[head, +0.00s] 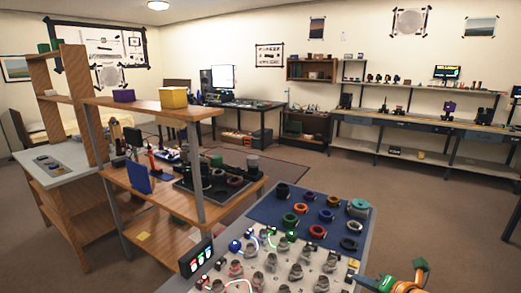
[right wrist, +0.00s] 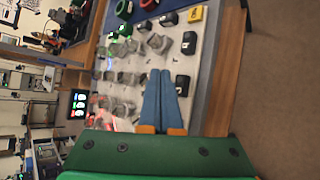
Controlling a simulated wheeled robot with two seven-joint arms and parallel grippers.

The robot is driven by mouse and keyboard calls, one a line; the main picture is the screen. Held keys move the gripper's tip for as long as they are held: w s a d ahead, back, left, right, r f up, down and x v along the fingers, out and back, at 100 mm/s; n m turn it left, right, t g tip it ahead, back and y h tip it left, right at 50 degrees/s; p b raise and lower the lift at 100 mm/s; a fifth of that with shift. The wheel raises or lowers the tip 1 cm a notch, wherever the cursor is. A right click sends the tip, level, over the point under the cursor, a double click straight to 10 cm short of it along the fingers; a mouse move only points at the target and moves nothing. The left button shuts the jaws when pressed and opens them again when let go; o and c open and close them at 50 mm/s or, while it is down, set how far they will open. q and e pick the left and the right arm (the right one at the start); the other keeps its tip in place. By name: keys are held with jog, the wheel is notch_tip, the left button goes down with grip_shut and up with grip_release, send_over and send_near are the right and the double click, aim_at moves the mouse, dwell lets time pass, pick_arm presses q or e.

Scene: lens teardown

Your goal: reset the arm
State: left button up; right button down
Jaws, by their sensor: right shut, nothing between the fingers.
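My right gripper (head: 362,279) comes in at the bottom right of the head view, low beside the right edge of the workbench. In the right wrist view its two blue fingers (right wrist: 160,78) lie together, shut and empty. They reach over the pale board (right wrist: 205,55), which carries several grey metal clamps or fittings. No part is between the fingertips. My left gripper does not show in either view.
A blue mat (head: 262,211) with several coloured lens rings lies behind the pale board. A small lit display (head: 195,258) stands at the board's left. A wooden shelf unit (head: 150,108) rises at the left. Open floor (head: 430,215) lies to the right.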

jog(key=s+a+r+m+t+y, duration=0.3)
jog(key=a+r+m+t, duration=0.5)
jog(key=a+r, duration=0.25)
jog(key=s+d+f+m+g+h, duration=0.6)
jog(key=s+d+f+m+h, duration=0.35)
jog(key=m, duration=0.65)
jog(key=s+a+f+m+g+y, duration=0.1)
jog(key=s+a+f+g, duration=0.25)
jog(key=s, duration=0.25)
jog(key=s+a+f+g+y, duration=0.1)
jog(key=s+a+f+g, duration=0.1)
jog(key=s+f+g, duration=0.3)
jog(key=s+a+f+m+g+y, duration=0.1)
jog(key=s+a+f+y, duration=0.15)
jog(key=s, duration=0.45)
notch_tip(320, 180, down, 15)
jog(key=s+h, duration=0.1)
jog(key=s+d+f+g, duration=0.1)
jog(key=s+f+g, duration=0.1)
jog(key=s+f, duration=0.9)
jog(key=shift+s+d+f, duration=0.2)
jog(key=shift+s+f, duration=0.05)
jog(key=shift+s, duration=0.7)
